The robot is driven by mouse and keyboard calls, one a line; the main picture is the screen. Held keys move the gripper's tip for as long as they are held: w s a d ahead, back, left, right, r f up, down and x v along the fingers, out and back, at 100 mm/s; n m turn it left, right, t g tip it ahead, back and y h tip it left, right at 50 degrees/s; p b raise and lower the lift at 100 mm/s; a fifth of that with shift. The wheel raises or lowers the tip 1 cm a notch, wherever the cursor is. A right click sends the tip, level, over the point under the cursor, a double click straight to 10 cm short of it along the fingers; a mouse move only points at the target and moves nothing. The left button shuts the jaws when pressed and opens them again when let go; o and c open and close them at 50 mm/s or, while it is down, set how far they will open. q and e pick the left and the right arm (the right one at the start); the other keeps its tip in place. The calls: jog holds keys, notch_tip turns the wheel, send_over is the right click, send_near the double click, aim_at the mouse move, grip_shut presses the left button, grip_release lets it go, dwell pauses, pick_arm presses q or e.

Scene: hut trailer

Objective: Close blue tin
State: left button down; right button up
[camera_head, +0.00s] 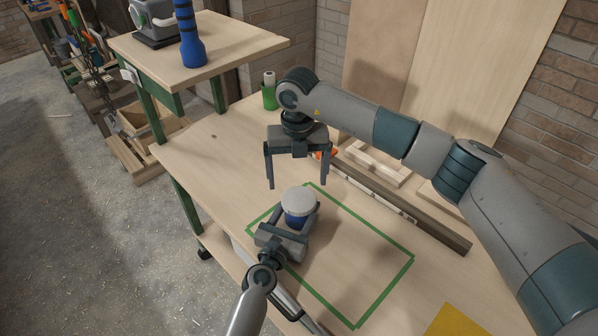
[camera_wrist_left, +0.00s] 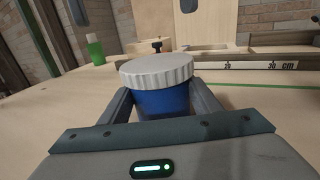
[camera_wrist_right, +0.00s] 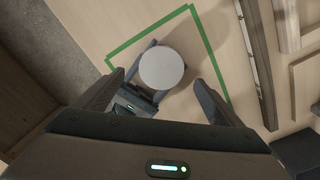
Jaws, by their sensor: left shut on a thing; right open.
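The blue tin (camera_head: 297,221) stands upright on the workbench near the left corner of the green taped outline (camera_head: 385,290). A white ribbed lid (camera_head: 298,201) sits on top of it; the left wrist view shows the lid (camera_wrist_left: 157,70) over the blue body (camera_wrist_left: 160,103), tilted slightly. I cannot tell whether it is fully tightened. My left gripper (camera_head: 297,222) is shut on the blue body, one finger on each side. My right gripper (camera_head: 297,186) is open and empty above and behind the tin, pointing down. In the right wrist view the lid (camera_wrist_right: 161,67) shows between and beyond its fingers.
A long ruler-marked beam (camera_head: 400,200) and a wooden frame (camera_head: 372,165) lie behind the outline. A green cup (camera_head: 269,96) stands at the back. A yellow sheet (camera_head: 455,322) lies at the front right. Most of the outlined area is clear.

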aim_at(299, 199)
jog(key=n, duration=0.4)
jog(key=shift+r+n, duration=0.15)
jog(key=shift+n, duration=0.25)
jog(key=n, duration=0.5)
jog(key=shift+r+n, duration=0.2)
jog(key=shift+n, duration=0.2)
jog(key=n, duration=0.5)
jog(key=shift+d+r+n, duration=0.1)
jog(key=shift+r+n, duration=0.1)
jog(key=shift+n, duration=0.2)
jog(key=n, duration=0.5)
jog(key=shift+r, duration=0.15)
jog(key=shift+f, duration=4.05)
jog(key=shift+c, duration=0.4)
